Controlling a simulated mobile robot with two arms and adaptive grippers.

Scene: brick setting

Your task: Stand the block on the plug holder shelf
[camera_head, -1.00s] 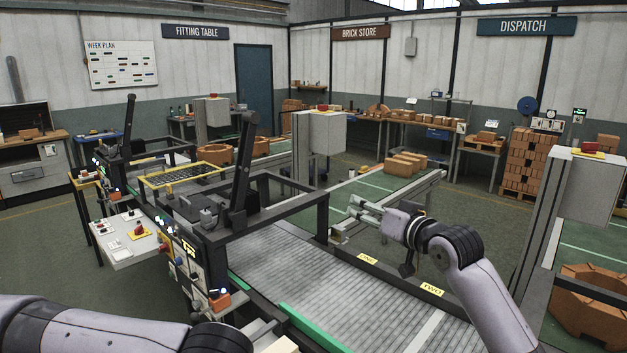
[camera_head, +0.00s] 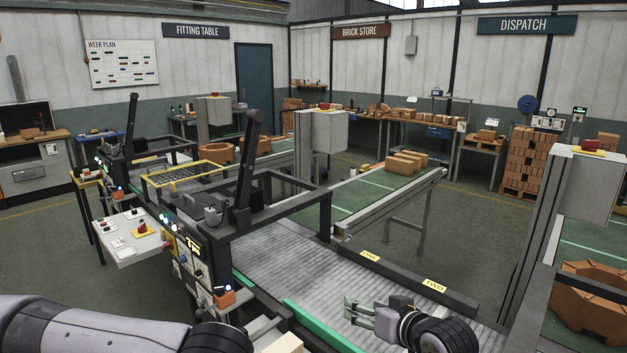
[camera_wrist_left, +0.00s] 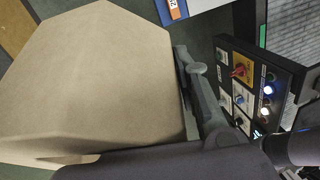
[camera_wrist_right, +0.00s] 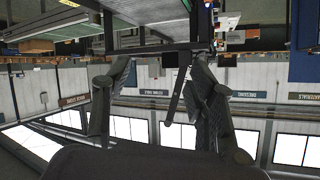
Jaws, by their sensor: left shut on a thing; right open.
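My left gripper (camera_wrist_left: 195,95) is shut on a large tan block (camera_wrist_left: 95,80), which fills the left of the left wrist view and looks tilted there. In the head view only a pale corner of the block (camera_head: 287,344) shows at the bottom edge, and the left gripper's fingers are hidden. My right gripper (camera_head: 350,313) is open and empty above the grey roller conveyor; its spread fingers also show in the right wrist view (camera_wrist_right: 160,95). I cannot tell for sure which surface is the plug holder shelf. A small orange holder (camera_head: 222,298) sits low on the control panel.
The black control panel (camera_head: 186,255) with lit buttons stands near the block; it also shows in the left wrist view (camera_wrist_left: 255,85). A dark frame (camera_head: 285,213) spans the roller conveyor (camera_head: 290,265). A white button table (camera_head: 125,245) is at the left.

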